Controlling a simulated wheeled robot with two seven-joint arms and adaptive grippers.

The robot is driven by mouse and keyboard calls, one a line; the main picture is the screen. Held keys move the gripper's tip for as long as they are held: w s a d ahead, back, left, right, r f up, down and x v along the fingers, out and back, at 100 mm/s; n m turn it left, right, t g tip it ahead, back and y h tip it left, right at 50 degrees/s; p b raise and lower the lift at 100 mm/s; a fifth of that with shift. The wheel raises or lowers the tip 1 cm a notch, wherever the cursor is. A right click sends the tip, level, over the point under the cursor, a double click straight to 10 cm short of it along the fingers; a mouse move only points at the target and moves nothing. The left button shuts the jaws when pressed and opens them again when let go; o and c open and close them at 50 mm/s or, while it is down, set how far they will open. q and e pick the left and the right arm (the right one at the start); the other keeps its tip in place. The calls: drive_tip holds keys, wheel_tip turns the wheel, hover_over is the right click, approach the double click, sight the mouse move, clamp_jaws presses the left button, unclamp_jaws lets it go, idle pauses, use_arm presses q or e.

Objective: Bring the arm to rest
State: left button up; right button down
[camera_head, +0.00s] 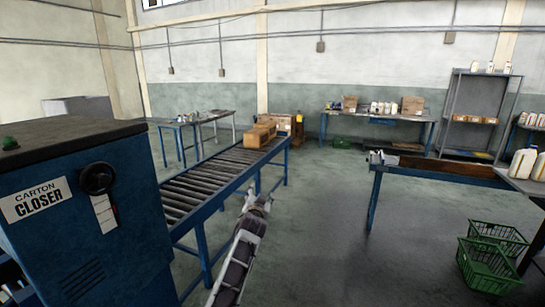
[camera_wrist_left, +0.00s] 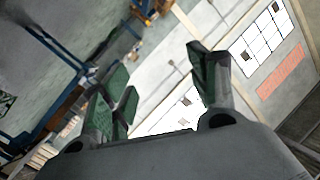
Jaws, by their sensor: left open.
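My left arm reaches up from the lower middle of the head view. My left gripper (camera_head: 258,200) is at its far end, over the floor beside the roller conveyor. In the left wrist view the two dark green fingers of my left gripper (camera_wrist_left: 163,75) stand wide apart with nothing between them. The picture there is tilted, with the wall and windows beyond the fingers. My right gripper is not in view.
A blue carton closer machine (camera_head: 130,180) stands close at the left. The roller conveyor (camera_head: 215,177) runs away from it, with a carton (camera_head: 260,135) at its far end. A table (camera_head: 450,168) and green crates (camera_head: 487,265) are at the right. Open floor lies between.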

use_arm(q)
drive_tip(key=s+f+n+g+h+p, duration=0.1)
drive_tip(key=s+f+g, duration=0.15)
drive_tip(key=f, duration=1.15)
drive_tip(key=s+f+n+g+h+p, duration=0.1)
drive_tip(key=s+f, duration=0.3)
drive_tip(key=f, duration=0.9)
drive_tip(key=s+a+f+n+g+y+p, duration=0.15)
drive_tip(key=s+a+f, duration=0.25)
drive_tip(key=s+f, duration=0.65)
drive_tip(key=s+a+f+g+h+p, duration=0.1)
drive_tip(key=s+a+f+g, duration=0.25)
drive_tip(key=s+f, duration=0.7)
drive_tip(key=s+a+f+g+y+p, duration=0.15)
drive_tip(key=s+a+f, duration=0.25)
drive_tip(key=s+f, duration=0.45)
drive_tip(key=s+a+f+g+p, duration=0.2)
drive_tip(key=s+a+f, duration=0.3)
drive_tip(key=s, duration=0.6)
drive_tip(key=s+a+f+g+p, duration=0.1)
drive_tip(key=s+a+g, duration=0.1)
drive_tip(key=s, duration=1.3)
drive_tip(key=s+a+f+g+p, duration=0.1)
drive_tip(key=s+a+f+p, duration=0.1)
drive_tip(key=s, duration=1.3)
drive_tip(key=shift+s+a+f+g+y, duration=0.2)
drive_tip(key=shift+a+g+y, duration=0.2)
drive_tip(key=shift+s, duration=0.1)
